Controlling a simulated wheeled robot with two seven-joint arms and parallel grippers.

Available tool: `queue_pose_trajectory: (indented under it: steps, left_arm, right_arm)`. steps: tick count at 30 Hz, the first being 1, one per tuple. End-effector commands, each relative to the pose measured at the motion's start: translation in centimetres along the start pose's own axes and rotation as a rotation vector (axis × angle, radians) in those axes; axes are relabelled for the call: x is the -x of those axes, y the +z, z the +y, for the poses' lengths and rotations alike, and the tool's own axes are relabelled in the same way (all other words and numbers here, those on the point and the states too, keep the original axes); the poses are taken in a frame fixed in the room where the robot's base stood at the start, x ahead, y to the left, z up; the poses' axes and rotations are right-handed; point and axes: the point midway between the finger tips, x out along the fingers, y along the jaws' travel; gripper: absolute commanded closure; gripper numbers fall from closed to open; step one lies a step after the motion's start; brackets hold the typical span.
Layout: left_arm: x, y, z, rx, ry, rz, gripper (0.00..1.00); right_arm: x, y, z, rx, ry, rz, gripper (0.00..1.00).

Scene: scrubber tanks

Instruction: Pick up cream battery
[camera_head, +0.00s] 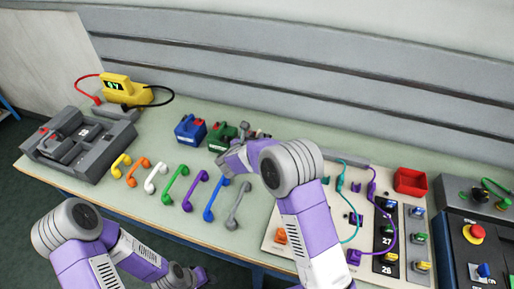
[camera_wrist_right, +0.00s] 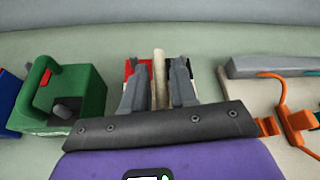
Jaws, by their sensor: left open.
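The cream battery shows in the right wrist view as a cream upright handle (camera_wrist_right: 159,72) with a red and a black patch on either side. Most of its body is hidden behind my gripper. My right gripper (camera_wrist_right: 158,82) has its two grey fingers apart, one on each side of the handle, with narrow gaps visible. In the head view my right gripper (camera_head: 246,134) is over the battery's place beside the green battery and largely hides it. My left gripper (camera_head: 190,278) is open and empty, low in front of the table's front edge.
A green battery (camera_head: 221,137) and a blue battery (camera_head: 190,129) stand left of my right gripper. Several coloured handles (camera_head: 175,183) lie along the front.

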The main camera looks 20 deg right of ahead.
Motion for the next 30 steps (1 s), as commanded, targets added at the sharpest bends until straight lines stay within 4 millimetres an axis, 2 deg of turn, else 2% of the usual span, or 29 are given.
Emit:
queue_pose_trajectory:
  steps: [4, 12, 18, 30]
  left_arm:
    - [0.0, 0.0, 0.0, 0.000, 0.000, 0.000, 0.57]
    - [0.0, 0.0, 0.0, 0.000, 0.000, 0.000, 0.57]
    - [0.0, 0.0, 0.0, 0.000, 0.000, 0.000, 0.57]
    - [0.0, 0.0, 0.0, 0.000, 0.000, 0.000, 0.57]
  right_arm:
    - [-1.6, -0.1, 0.0, 0.001, -0.001, 0.001, 0.73]
    - [-1.9, 0.0, 0.0, 0.000, 0.000, 0.001, 0.73]
    - [-1.9, 0.0, 0.0, 0.000, 0.000, 0.001, 1.00]
    - [-1.9, 0.0, 0.0, 0.000, 0.000, 0.001, 1.00]
